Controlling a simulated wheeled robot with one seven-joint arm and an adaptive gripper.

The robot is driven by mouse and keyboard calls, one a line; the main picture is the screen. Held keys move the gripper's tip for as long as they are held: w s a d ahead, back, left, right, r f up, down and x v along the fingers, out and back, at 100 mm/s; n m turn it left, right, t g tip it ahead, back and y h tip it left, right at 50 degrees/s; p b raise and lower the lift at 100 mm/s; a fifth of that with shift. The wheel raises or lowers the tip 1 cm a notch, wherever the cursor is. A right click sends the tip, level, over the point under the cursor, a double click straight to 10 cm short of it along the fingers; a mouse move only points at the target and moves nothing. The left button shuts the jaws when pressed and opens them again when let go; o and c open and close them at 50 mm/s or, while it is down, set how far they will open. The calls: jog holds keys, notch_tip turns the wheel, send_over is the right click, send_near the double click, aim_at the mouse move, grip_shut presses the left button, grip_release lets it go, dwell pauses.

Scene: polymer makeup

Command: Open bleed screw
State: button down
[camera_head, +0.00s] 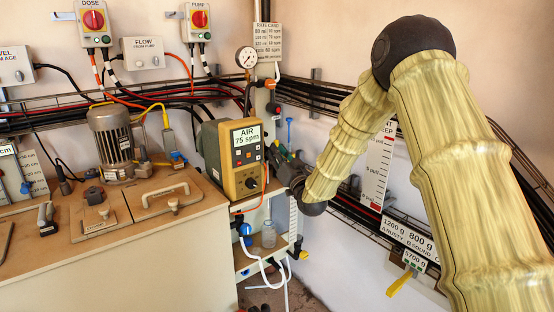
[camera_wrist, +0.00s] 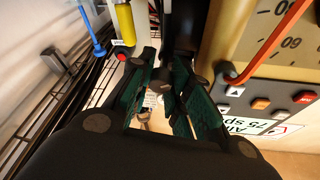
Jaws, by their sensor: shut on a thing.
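My gripper (camera_head: 273,153) is at the right side of the tan dosing pump (camera_head: 228,158), whose label reads "AIR 75 spm". In the wrist view my gripper (camera_wrist: 163,98) has its two green-padded fingers on either side of a small dark part (camera_wrist: 165,74), which appears to be the bleed screw. Fingers and shadow hide most of it, and I cannot tell how far it is turned. The pump's face and buttons (camera_wrist: 262,103) are close to the right of the fingers. In the head view my gripper hides the screw.
A red-orange tube (camera_wrist: 272,45) curves close by the right finger. A blue-handled item (camera_wrist: 97,46) and a yellow cylinder (camera_wrist: 125,24) are at the left. Wire cable trays (camera_head: 320,92) run along the wall. A clear jar (camera_head: 268,234) stands on the shelf below.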

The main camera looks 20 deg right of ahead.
jog(key=shift+f+n, duration=0.25)
jog(key=shift+n, duration=0.55)
jog(key=shift+y+b, duration=0.3)
jog(key=shift+y, duration=0.1)
jog(key=c, duration=1.6)
grip_release()
jog(key=shift+r, duration=0.1)
jog(key=shift+s, duration=0.15)
jog(key=v, duration=1.2)
jog(key=shift+d, duration=0.1)
